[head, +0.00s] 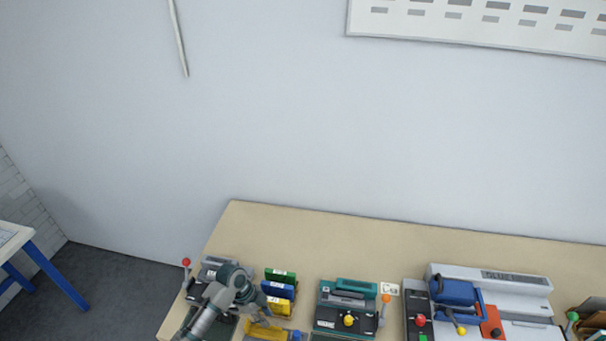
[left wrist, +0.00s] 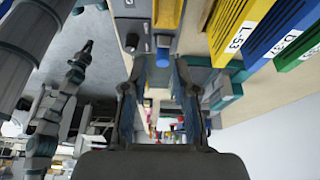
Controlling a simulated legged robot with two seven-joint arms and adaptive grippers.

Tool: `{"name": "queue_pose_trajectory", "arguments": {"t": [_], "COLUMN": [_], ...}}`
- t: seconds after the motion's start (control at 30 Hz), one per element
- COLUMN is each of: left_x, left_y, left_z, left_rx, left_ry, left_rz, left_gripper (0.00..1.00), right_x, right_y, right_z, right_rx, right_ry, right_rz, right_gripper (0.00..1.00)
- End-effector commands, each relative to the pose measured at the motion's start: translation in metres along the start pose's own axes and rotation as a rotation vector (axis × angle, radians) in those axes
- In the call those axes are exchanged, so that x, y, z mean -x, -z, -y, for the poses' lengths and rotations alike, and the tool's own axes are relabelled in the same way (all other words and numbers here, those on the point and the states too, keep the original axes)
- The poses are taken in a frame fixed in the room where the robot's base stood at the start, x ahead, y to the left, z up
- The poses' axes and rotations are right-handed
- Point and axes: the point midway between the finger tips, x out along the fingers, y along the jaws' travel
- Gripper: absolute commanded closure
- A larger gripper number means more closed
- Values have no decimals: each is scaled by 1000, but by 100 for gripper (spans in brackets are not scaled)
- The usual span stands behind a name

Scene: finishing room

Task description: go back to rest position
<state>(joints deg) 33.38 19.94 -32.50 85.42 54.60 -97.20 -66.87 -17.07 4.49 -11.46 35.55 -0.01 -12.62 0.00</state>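My left gripper (head: 262,304) is over the left end of the bench in the head view, beside a row of green, blue and yellow boxes. In the left wrist view my left gripper (left wrist: 160,95) shows two fingers spread apart, with nothing held between them. A blue knob (left wrist: 163,55) on a grey device shows beyond the gap, and I cannot tell how near it is. Dark arm links, which look like my right arm (left wrist: 62,105), show at the left of the wrist view; their tip is too small to read. The right gripper is not in the head view.
The bench (head: 330,225) has a clear strip along the wall. A green box (head: 280,275), a blue box (head: 279,290) and a teal machine (head: 348,300) stand right of my left arm. A larger white machine (head: 540,285) is farther right. A blue-legged table (head: 55,272) is at far left.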

Motion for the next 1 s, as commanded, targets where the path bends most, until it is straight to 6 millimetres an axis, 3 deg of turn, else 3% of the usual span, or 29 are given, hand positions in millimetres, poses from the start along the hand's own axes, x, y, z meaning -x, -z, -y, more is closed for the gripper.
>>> {"name": "queue_pose_trajectory", "arguments": {"t": [0.37, 0.63, 0.8, 1.0], "left_x": [-42, -67, -67, -52], "left_y": [10, 11, -1, -21], "left_z": [-46, -106, -157, -204], "left_rx": [198, 515, 826, 1111], "left_ry": [55, 161, 272, 388], "left_rz": [5, 3, 8, 25], "left_gripper": [72, 72, 72, 72], "right_x": [0, 0, 0, 0], "right_y": [2, 0, -3, -3], "right_z": [0, 0, 0, -1], "right_rx": [0, 0, 0, 0], "right_ry": [0, 0, 0, -1], "right_rz": [-4, -1, 4, 5], "right_gripper": [100, 100, 100, 100]}}
